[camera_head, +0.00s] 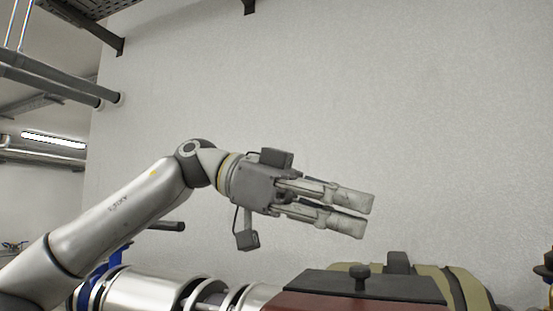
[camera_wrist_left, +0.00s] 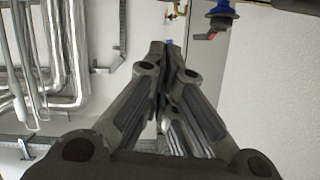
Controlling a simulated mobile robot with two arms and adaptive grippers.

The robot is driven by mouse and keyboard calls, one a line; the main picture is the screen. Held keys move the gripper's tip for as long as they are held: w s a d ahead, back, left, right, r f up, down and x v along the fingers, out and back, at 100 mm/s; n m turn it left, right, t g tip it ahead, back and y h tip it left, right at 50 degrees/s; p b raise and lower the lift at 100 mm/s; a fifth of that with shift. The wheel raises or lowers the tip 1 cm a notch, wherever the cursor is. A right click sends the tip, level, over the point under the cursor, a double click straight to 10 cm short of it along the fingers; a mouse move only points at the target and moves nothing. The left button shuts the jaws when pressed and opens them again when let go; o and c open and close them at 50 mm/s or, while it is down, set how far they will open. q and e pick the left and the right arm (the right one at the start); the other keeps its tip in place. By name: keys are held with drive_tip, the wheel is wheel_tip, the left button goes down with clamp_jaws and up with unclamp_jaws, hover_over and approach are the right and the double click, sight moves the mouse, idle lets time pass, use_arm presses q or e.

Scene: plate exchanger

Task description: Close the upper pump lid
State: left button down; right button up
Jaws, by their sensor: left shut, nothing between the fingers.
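A dark flat lid (camera_head: 325,284) with a black knob (camera_head: 360,276) lies at the bottom of the head view, above a dark red body (camera_head: 330,304). It looks about level, but its lower part is cut off by the frame, so I cannot tell whether it is fully seated or which pump lid it is. My left gripper (camera_head: 356,213) hangs above the lid, apart from it, with its fingers pointing right. Its fingers are shut and empty; in the left wrist view the fingertips (camera_wrist_left: 167,47) meet. My right gripper is in neither view.
Silver piping (camera_head: 140,290) runs left of the red body. A tan and dark rounded part (camera_head: 455,285) is behind the lid at right. Space beside the pale wall is free.

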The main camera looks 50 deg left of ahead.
use_arm(q)
drive_tip(key=b+v, duration=0.3)
drive_tip(key=v, duration=0.7)
drive_tip(key=shift+r, duration=0.3)
drive_tip(key=shift+w, duration=0.15)
